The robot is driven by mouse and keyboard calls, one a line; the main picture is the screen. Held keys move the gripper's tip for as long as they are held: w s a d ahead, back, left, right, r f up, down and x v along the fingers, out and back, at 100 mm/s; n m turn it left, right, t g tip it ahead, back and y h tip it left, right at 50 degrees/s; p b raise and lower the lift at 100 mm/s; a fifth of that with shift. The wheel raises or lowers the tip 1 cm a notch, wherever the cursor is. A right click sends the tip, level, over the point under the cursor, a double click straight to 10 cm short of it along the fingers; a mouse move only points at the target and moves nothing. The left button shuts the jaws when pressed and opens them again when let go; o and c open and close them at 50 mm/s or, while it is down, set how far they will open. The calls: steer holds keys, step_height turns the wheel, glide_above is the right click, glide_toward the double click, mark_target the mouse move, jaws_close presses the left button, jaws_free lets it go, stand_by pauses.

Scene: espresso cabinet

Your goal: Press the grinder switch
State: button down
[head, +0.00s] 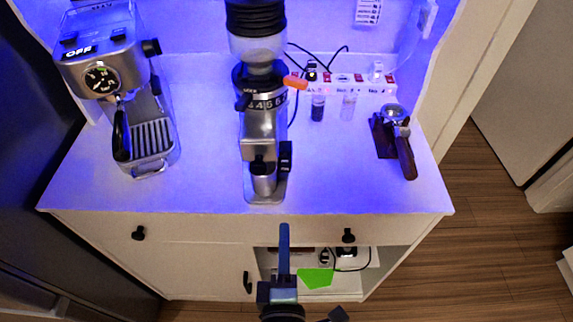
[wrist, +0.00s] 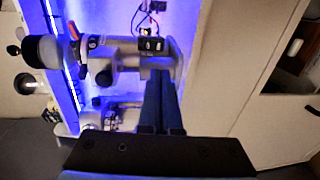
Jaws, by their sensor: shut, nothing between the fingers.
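The grinder (head: 259,143) stands upright in the middle of the cabinet top, silver with a black hopper above. A small black box, which looks like the grinder switch (head: 286,155), sits low on its right side. In the wrist view, the grinder (wrist: 128,66) lies sideways, and the black switch box (wrist: 151,44) shows just beyond my fingertips. My gripper (head: 284,229) is shut and empty, in front of the cabinet's front edge, below and apart from the switch in the head view. In the wrist view, my gripper (wrist: 160,78) points towards the grinder and covers part of its base.
An espresso machine (head: 103,75) stands to the left. A portafilter on a wooden stand (head: 384,140) is at the right. A power strip (head: 350,84) with cables and two small vials (head: 318,108) are behind.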

steer(key=shift+s, duration=0.1)
stand_by(0.3)
steer(key=p, duration=0.1)
glide_toward(285, 171)
steer(key=w, duration=0.5)
steer(key=shift+w+f, duration=0.1)
steer(key=shift+f, duration=0.05)
steer(key=shift+w+f, duration=0.2)
steer(key=shift+w, duration=0.55)
